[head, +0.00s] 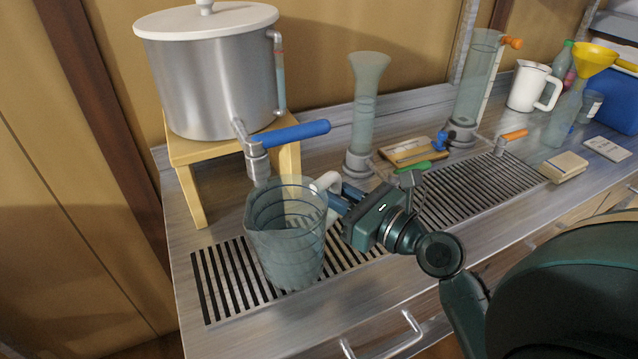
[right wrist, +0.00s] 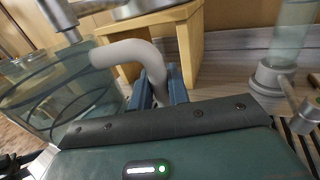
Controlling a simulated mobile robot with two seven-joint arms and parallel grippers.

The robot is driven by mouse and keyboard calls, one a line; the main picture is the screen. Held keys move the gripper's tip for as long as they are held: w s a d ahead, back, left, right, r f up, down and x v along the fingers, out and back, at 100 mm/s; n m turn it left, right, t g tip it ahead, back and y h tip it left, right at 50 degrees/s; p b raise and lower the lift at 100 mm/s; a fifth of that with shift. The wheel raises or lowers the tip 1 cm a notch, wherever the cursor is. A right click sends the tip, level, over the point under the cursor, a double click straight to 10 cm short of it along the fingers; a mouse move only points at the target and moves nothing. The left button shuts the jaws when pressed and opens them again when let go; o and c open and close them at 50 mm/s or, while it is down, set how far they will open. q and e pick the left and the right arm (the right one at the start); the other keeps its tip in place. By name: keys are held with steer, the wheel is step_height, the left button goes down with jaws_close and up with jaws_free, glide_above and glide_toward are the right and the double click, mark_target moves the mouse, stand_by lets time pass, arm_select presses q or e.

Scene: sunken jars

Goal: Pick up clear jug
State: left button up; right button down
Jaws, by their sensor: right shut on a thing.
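The clear jug (head: 286,240) is a see-through measuring jug with dark ring marks and a pale handle (head: 326,184). It stands upright, or nearly so, over the slotted drain grille below the pot's tap; I cannot tell whether it touches the grille. My right gripper (head: 340,197) comes from the right and is shut on the jug's handle. In the right wrist view, the handle (right wrist: 132,52) curves down between the blue fingers (right wrist: 160,88), and the jug (right wrist: 60,90) is at the left. My left gripper is not in view.
A steel pot (head: 215,85) with a blue-handled tap (head: 290,134) stands on a wooden stand (head: 190,150) behind the jug. A tall glass cylinder (head: 366,115) stands behind my gripper. A white pitcher (head: 534,86) and yellow funnel (head: 595,60) are at the back right. The right grille (head: 470,190) is clear.

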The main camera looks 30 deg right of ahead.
steer(key=b+v, duration=0.1)
steer(key=v, duration=1.1)
steer(key=shift+s+r, duration=0.1)
steer(key=shift+s, duration=0.05)
stand_by(0.3)
